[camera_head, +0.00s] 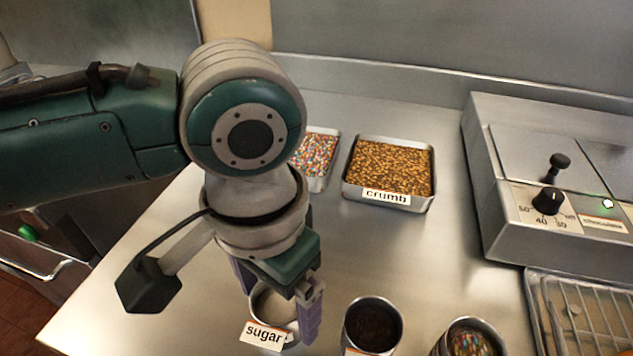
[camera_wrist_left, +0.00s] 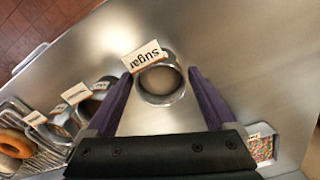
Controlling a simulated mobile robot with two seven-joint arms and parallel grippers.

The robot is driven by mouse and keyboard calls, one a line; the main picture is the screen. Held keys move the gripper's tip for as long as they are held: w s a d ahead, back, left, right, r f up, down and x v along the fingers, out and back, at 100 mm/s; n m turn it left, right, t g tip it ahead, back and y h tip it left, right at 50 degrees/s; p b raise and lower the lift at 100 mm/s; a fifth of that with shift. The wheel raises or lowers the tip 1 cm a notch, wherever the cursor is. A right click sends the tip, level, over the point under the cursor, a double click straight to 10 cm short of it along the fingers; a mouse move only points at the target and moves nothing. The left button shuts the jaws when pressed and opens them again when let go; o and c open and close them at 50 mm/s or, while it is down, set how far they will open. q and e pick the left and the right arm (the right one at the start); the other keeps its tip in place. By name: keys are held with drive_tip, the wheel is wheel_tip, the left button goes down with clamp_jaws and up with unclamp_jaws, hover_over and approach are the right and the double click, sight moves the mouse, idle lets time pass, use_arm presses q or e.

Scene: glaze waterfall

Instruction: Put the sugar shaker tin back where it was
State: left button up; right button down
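The sugar shaker tin (camera_head: 287,333) is a round metal tin with a white label reading "sugar", at the bottom centre of the head view. It also shows in the left wrist view (camera_wrist_left: 160,99), with pale contents. It looks upright on or close to the steel counter; its base is hard to see. My left gripper (camera_head: 280,310) points down with its purple fingers on either side of the tin. In the left wrist view the fingers (camera_wrist_left: 160,78) look open, with narrow gaps beside the tin. My right gripper is not in view.
Two other tins, one dark (camera_head: 373,326) and one with colourful contents (camera_head: 470,342), stand right of the sugar tin. Behind are a crumb tray (camera_head: 390,198) and a sprinkles tray (camera_head: 318,184). A metal heater unit (camera_head: 510,225) and a wire rack (camera_head: 590,310) are at right. The middle counter is clear.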

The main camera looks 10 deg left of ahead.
use_arm(q)
drive_tip(key=shift+o, duration=0.3)
wheel_tip(320, 180, up, 12)
drive_tip(key=p, duration=0.2)
drive_tip(key=s+d+f+t+h, duration=0.2)
drive_tip(key=s+d+f+h, duration=0.1)
drive_tip(key=s+d+h, duration=0.15)
drive_tip(key=s+a+f+n+y, duration=0.1)
drive_tip(key=s+a+y, duration=0.1)
drive_tip(key=a, duration=0.5)
drive_tip(key=s+a+f+n+t+y, duration=0.1)
drive_tip(key=s+a+n+y, duration=0.1)
drive_tip(key=s+a, duration=0.3)
drive_tip(key=shift+s+a+f+t, duration=0.3)
drive_tip(key=shift+a+f, duration=0.1)
drive_tip(key=shift+a, duration=0.5)
drive_tip(key=shift+w, duration=0.1)
